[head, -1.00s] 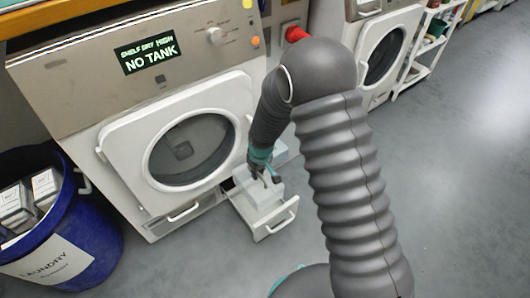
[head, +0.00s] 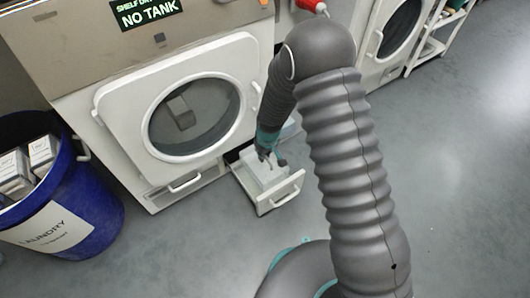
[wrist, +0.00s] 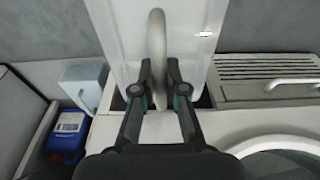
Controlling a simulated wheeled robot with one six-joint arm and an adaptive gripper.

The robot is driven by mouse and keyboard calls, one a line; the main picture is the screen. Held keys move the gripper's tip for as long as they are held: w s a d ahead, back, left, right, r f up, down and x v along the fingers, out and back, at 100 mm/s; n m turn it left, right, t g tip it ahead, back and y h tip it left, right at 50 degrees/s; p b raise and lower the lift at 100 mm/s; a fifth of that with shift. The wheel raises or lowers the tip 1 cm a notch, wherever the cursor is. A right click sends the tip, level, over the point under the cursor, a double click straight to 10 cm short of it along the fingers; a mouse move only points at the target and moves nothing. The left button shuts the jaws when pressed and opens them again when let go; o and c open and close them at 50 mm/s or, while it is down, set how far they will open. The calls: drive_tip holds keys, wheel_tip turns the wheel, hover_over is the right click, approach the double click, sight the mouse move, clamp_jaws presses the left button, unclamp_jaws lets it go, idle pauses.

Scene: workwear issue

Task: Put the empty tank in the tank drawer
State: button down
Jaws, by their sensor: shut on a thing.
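The tank (head: 268,174) is a whitish, see-through box with a curved handle. My gripper (head: 270,160) is above it in the head view. In the wrist view the fingers (wrist: 159,88) are shut on the handle of the tank (wrist: 125,30). The tank drawer (head: 281,201) is pulled out low at the front of the dryer. The tank is over or inside this drawer; I cannot tell whether it rests on the drawer floor. The tank hides most of the drawer in the wrist view.
The dryer (head: 75,50) shows "NO TANK", its round door (head: 220,130) shut. A blue laundry bin (head: 95,205) with boxes stands at left. In the wrist view, another pale box (wrist: 82,82) and a blue container (wrist: 70,133) are at left. Floor is clear at right.

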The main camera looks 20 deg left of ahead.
drive_tip(key=shift+f+b, duration=2.5)
drive_tip(key=shift+f, duration=1)
drive_tip(key=shift+f+b, duration=0.4)
drive_tip(key=c, duration=1.1)
unclamp_jaws()
drive_tip(key=shift+c, duration=0.2)
drive_tip(key=r, duration=0.4)
drive_tip(key=d+r, duration=0.1)
drive_tip(key=r, duration=0.3)
drive_tip(key=s+r, duration=0.1)
drive_tip(key=r, duration=0.3)
drive_tip(key=shift+s+d, duration=0.1)
drive_tip(key=shift+d, duration=0.1)
